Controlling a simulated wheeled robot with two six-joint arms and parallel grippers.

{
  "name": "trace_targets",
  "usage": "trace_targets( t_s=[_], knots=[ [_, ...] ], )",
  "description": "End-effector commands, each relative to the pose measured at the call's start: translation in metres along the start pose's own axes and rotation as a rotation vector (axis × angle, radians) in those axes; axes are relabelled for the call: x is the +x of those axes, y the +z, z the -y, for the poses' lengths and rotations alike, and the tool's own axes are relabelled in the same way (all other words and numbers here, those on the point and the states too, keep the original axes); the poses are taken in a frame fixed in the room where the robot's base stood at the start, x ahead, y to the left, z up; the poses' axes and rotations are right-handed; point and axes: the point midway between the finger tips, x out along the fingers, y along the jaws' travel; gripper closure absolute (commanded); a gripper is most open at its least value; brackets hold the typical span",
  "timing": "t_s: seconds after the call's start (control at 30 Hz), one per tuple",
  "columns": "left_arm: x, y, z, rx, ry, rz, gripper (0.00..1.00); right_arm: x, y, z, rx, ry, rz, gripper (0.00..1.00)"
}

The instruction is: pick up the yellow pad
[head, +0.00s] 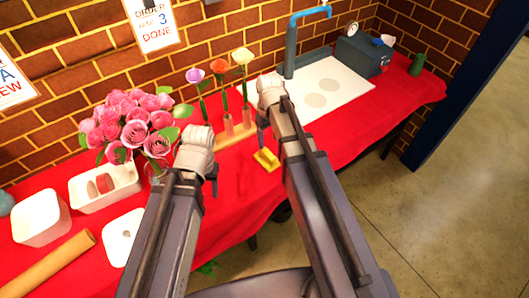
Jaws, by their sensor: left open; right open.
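The yellow pad (266,160) lies on the red cloth of the table near its front edge, in the middle of the head view. My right gripper (262,132) is open, just behind and above the pad in the picture; whether it touches the pad I cannot tell. My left gripper (212,180) is open, to the left of the pad and apart from it. My own arms hide parts of both grippers and of the table front.
A vase of pink roses (135,122) stands at left, near white containers (105,190) and a brown roll (48,263). A wooden stand (236,136) holds single flowers behind the pad. A white board (335,90) and a grey box (362,55) are at right.

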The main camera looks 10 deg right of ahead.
Motion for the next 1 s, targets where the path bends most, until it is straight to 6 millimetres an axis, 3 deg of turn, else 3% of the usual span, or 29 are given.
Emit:
trace_targets(
  t_s=[0.17,0.43,0.73,1.0],
  knots=[
    [0.004,0.000,0.000,0.000,0.000,0.000,0.44,0.004,0.000,0.000,0.000,0.000,0.000,0.35],
    [0.027,-0.002,-0.003,0.000,0.000,0.000,0.44,0.027,0.000,0.001,0.000,0.000,0.000,0.35],
    [0.033,-0.002,-0.003,0.000,0.000,0.000,0.44,0.033,0.001,0.001,0.000,0.000,0.000,0.35],
    [0.065,-0.004,-0.006,0.000,0.000,0.000,0.44,0.065,0.004,0.005,0.000,0.000,0.000,0.35]
  ],
)
